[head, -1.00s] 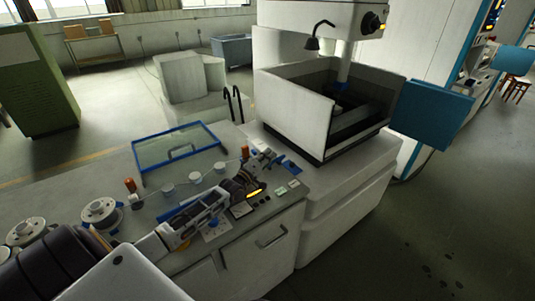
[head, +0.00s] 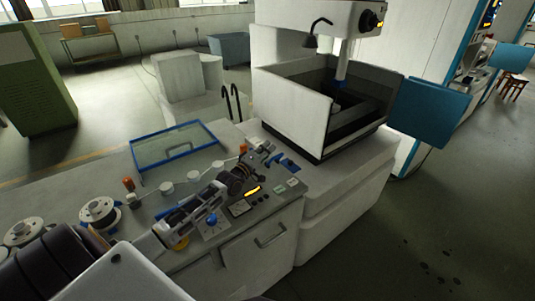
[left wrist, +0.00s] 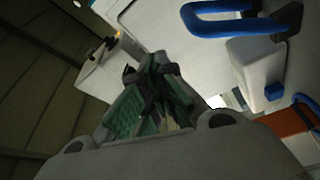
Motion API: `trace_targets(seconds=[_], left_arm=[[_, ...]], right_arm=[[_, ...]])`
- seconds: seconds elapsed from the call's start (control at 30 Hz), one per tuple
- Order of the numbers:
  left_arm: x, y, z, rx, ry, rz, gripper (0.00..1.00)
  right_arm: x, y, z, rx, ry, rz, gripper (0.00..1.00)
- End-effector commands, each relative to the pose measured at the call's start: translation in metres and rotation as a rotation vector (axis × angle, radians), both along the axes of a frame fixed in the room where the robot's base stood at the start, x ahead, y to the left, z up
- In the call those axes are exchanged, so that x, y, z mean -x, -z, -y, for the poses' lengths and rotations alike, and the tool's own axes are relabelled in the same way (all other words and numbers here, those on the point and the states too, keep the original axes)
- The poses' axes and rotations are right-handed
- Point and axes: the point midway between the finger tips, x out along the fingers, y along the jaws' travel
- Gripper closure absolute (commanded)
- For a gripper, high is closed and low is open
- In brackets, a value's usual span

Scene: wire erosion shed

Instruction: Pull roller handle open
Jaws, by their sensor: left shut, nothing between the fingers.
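My left gripper (head: 262,152) reaches from the lower left across the machine's worktop in the head view. Its fingers are closed together and empty, as the left wrist view (left wrist: 155,75) also shows. Small blue parts (head: 275,157) lie by the fingertips; I cannot tell whether they touch. An orange knob (head: 243,148) stands just behind the fingers, and a second orange knob (head: 128,184) stands farther left. In the left wrist view, a blue bar handle (left wrist: 235,7) and an orange grip (left wrist: 287,121) lie to the right, apart from the fingers. Which part is the roller handle is unclear.
White rollers (head: 193,176) stand in a row behind my arm. A blue-framed clear panel (head: 178,147) lies behind them. Spools (head: 97,210) sit at the left. A white tank (head: 292,111) rises beyond the gripper. A drawer handle (head: 270,236) is on the front face.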

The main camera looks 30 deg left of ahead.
Motion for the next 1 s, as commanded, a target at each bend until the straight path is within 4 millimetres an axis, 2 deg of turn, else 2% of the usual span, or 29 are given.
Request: trace_targets(seconds=[0.2, 0.43, 0.6, 1.0], left_arm=[[0.000, -0.034, -0.001, 0.002, -0.001, 0.005, 1.00], [0.000, -0.060, -0.001, 0.002, -0.002, 0.005, 1.00], [0.000, -0.068, -0.002, 0.001, -0.003, 0.004, 1.00], [0.000, -0.069, -0.002, 0.001, -0.003, 0.004, 1.00]], right_arm=[[0.000, 0.000, -0.001, -0.001, 0.000, 0.000, 1.00], [0.000, 0.000, -0.001, -0.001, 0.000, 0.000, 1.00], [0.000, 0.000, -0.001, -0.001, 0.000, 0.000, 1.00], [0.000, 0.000, -0.001, -0.001, 0.000, 0.000, 1.00]])
